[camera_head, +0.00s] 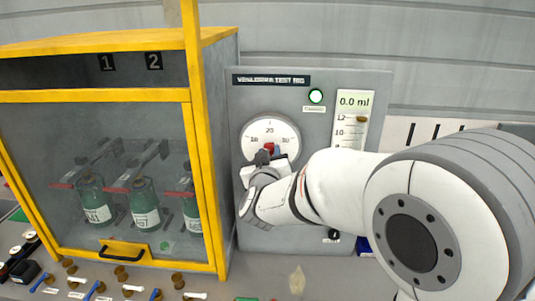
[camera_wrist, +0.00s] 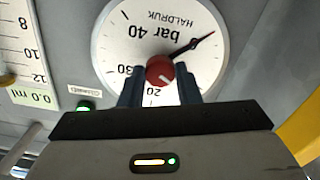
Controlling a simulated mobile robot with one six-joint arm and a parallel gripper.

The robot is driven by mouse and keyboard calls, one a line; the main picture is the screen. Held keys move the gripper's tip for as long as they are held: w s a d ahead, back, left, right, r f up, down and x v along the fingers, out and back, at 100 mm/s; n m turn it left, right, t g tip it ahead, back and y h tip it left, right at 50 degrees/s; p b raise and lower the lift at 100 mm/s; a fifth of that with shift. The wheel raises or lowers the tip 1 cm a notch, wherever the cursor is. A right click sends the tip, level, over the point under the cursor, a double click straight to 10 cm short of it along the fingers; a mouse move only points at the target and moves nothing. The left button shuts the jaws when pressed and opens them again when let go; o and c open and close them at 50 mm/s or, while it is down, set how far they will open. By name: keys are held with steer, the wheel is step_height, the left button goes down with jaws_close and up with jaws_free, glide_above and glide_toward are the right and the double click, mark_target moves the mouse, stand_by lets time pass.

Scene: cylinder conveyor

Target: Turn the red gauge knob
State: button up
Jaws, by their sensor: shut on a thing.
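The red knob (camera_head: 270,149) sits at the centre of a round white gauge dial (camera_head: 285,127) on the grey test rig panel. In the wrist view, which is upside down, the red knob (camera_wrist: 160,69) lies between the two dark fingers of my gripper (camera_wrist: 159,90). My gripper (camera_head: 265,158) is shut on the knob; its fingers hide part of the lower dial in the head view. The dial (camera_wrist: 118,40) reads "bar" and "HALDRUK".
A lit green button (camera_head: 316,96) and a "0.0 ml" display (camera_head: 354,102) above a scale are on the panel. A yellow-framed cabinet (camera_head: 200,120) with green bottles (camera_head: 145,200) stands close on the left. Small valves line the bench (camera_head: 260,280).

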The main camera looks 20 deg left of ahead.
stand_by(0.3)
steer(key=o, duration=1)
steer(key=b+v, duration=0.2)
steer(key=v, duration=0.5)
steer(key=shift+s+d, duration=0.1)
steer(key=shift+s, duration=0.3)
